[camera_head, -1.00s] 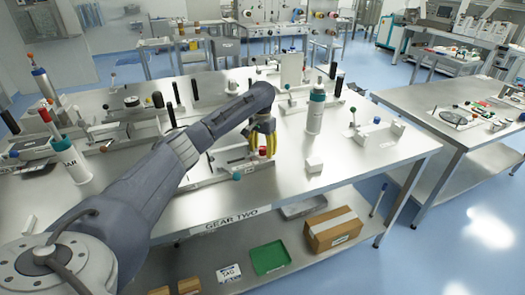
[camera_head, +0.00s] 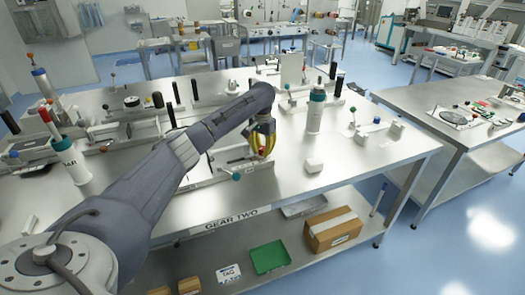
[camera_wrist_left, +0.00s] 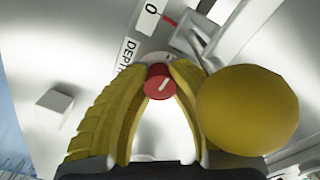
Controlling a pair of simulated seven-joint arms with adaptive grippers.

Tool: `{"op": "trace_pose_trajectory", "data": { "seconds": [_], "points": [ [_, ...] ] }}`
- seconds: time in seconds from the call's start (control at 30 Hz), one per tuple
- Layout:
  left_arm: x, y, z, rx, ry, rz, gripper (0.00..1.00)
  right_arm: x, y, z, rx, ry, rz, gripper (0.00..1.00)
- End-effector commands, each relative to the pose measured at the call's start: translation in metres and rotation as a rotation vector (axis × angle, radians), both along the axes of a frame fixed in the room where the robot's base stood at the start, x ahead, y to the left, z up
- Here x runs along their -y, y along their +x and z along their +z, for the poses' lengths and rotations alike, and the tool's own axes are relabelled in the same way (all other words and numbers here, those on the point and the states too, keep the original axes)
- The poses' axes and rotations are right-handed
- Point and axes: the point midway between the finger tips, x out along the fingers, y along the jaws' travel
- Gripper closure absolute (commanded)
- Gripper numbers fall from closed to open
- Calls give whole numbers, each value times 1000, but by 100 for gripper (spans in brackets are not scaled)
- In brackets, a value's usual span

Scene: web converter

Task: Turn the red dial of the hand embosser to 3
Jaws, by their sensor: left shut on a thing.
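The red dial (camera_wrist_left: 160,83) sits between the yellow fingertips of my left gripper (camera_wrist_left: 161,75) in the left wrist view. It has a white pointer mark on its face. The fingers close on it from both sides. A label with a "0" (camera_wrist_left: 151,9) and a partly hidden "DEPTH" label (camera_wrist_left: 127,52) show beside the dial. The "3" mark is not visible. In the head view my left gripper (camera_head: 263,147) is over the hand embosser (camera_head: 205,178) on the front table, around the dial. My right gripper is not in view.
Other lever devices crowd the table's back and left. The front right of the tabletop (camera_head: 360,165) is mostly clear.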

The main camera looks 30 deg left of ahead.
Motion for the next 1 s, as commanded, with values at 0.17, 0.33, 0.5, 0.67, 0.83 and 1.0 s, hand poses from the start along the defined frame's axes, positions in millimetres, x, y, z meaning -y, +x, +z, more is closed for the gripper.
{"op": "trace_pose_trajectory", "data": {
  "seconds": [0.17,0.33,0.5,0.67,0.83,1.0],
  "points": [
    [0,0,0,-1,1,-13,100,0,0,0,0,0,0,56],
    [-1,0,0,-1,1,-73,100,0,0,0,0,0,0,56],
    [-1,0,0,0,1,-194,100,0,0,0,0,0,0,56],
    [-1,0,0,-1,1,-343,100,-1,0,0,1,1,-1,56],
    [-1,0,0,-1,1,-504,100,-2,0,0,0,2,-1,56],
    [-2,0,0,-2,3,-667,100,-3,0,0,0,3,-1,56]
  ]
}}
